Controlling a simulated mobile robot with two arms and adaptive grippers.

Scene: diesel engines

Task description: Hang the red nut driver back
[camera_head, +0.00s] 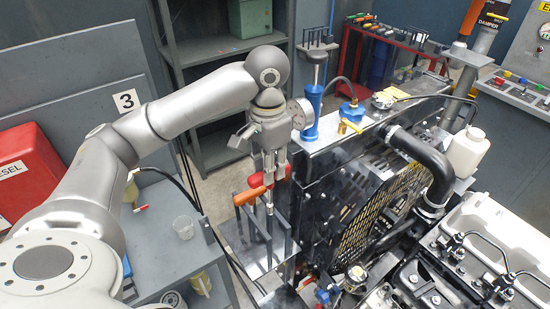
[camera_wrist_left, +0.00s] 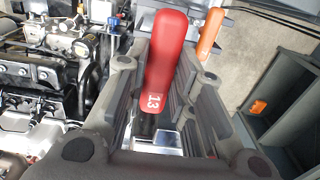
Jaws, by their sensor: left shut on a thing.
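The red nut driver (camera_wrist_left: 165,62), marked 13 on its handle, is between the fingers of my left gripper (camera_wrist_left: 160,110) in the left wrist view. In the head view my left gripper (camera_head: 269,172) points down and is shut on the red nut driver (camera_head: 256,180), whose handle is partly hidden by the fingers. Dark upright rack prongs (camera_head: 287,235) stand just below, beside the engine. An orange-handled driver (camera_head: 249,195) is at the rack, close to the red one; it also shows in the wrist view (camera_wrist_left: 211,32). I cannot tell whether the red driver touches the rack.
The engine with its fan grille (camera_head: 372,215) and black hose (camera_head: 425,160) stands close on the right. A grey cart (camera_head: 165,225) with a clear cup (camera_head: 183,227) is at the left.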

